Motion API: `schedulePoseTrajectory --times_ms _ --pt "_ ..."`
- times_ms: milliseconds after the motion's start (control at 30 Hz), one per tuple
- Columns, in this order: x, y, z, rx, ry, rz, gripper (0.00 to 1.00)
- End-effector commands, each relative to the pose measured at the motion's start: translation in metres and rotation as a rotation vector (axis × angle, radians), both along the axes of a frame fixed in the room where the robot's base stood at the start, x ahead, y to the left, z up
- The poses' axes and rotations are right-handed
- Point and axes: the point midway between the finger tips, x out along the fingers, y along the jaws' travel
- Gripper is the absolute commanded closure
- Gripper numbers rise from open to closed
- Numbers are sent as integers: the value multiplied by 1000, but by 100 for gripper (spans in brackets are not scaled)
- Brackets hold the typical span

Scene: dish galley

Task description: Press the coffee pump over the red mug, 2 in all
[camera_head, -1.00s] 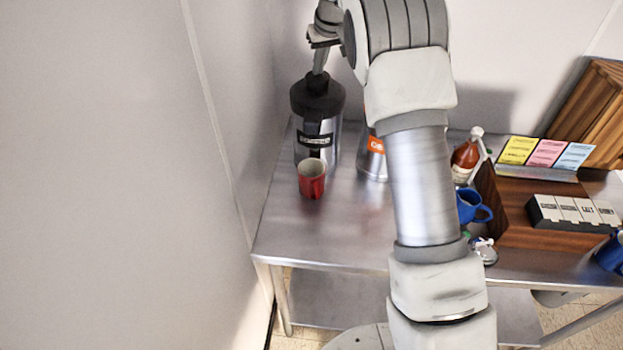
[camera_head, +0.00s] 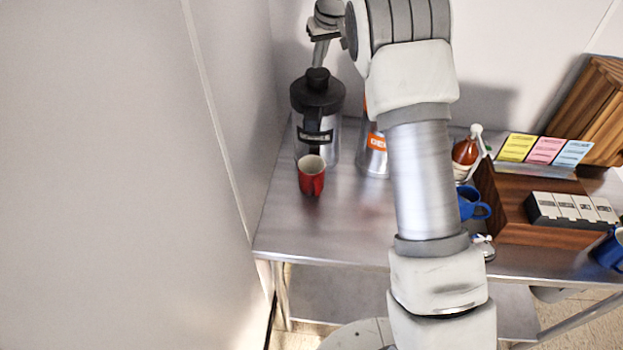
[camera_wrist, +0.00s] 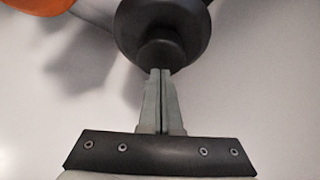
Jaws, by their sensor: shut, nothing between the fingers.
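The coffee pump (camera_head: 305,135) is a silver pot with a black lid, a dark label and a round black knob (camera_head: 318,77) on top. It stands at the back left of the steel table. The red mug (camera_head: 311,180) stands upright just in front of it, under its dark spout. My gripper (camera_head: 318,64) is shut and empty, pointing down just above the knob. In the wrist view, the shut fingertips (camera_wrist: 160,73) are at the edge of the knob (camera_wrist: 160,56); I cannot tell whether they touch. The knob stands raised from the lid.
A second silver pot with an orange label (camera_head: 376,142) stands right of the pump, partly behind my arm. A brown bottle (camera_head: 465,152), blue mug (camera_head: 471,205) and wooden box (camera_head: 510,215) are farther right. A wall borders the left. The table's front left (camera_head: 320,235) is clear.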

Motion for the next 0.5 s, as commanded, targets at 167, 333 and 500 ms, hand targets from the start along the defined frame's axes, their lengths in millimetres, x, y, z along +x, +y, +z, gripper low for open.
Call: schedulePoseTrajectory --times_ms 167,333,500 --pt "0 0 -8 0 0 0 100" --pt "0 0 -14 0 0 0 100" --pt "0 0 -21 -1 2 0 100"
